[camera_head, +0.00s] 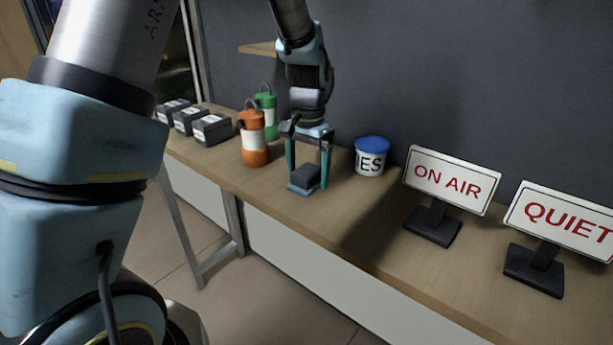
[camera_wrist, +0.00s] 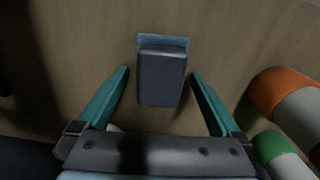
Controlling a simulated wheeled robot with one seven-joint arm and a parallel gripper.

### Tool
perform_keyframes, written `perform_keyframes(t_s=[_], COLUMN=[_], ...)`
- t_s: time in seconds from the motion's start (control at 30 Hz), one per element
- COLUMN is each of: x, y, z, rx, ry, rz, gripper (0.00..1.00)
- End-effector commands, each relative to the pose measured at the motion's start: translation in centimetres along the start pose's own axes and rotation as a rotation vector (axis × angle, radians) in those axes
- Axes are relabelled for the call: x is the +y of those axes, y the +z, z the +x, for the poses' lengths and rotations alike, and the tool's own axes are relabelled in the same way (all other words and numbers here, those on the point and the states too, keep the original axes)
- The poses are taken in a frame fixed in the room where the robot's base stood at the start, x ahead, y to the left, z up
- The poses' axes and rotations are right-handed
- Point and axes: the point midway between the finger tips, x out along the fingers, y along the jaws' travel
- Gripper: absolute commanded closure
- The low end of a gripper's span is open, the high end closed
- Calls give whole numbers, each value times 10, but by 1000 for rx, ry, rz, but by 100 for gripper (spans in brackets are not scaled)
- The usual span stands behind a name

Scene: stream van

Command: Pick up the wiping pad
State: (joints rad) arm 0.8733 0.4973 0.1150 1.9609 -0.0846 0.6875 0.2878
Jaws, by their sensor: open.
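The wiping pad (camera_head: 304,179) is a small dark block on a blue-grey base, lying on the wooden bench top. In the wrist view the pad (camera_wrist: 161,78) sits between and slightly beyond the fingertips. My gripper (camera_head: 308,178) points down over the pad, with one teal finger on each side of it. In the wrist view my gripper (camera_wrist: 160,72) is open, with gaps between both fingers and the pad. Nothing is held.
An orange canister (camera_head: 254,140) and a green one (camera_head: 266,112) stand left of my gripper. A blue-lidded tub (camera_head: 370,157) stands close on the right. Farther right are an ON AIR sign (camera_head: 447,181) and a QUIET sign (camera_head: 560,222). Black boxes (camera_head: 211,130) stand far left.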

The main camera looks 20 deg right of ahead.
Motion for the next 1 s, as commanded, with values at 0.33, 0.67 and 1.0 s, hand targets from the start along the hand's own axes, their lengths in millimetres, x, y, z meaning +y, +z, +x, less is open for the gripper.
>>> perform_keyframes(t_s=[0.33,0.67,1.0], x=[0,0,0], y=[0,0,0], z=[0,0,-1], rx=[0,0,1], ry=[0,0,0], rz=[0,0,0], gripper=[30,68,82])
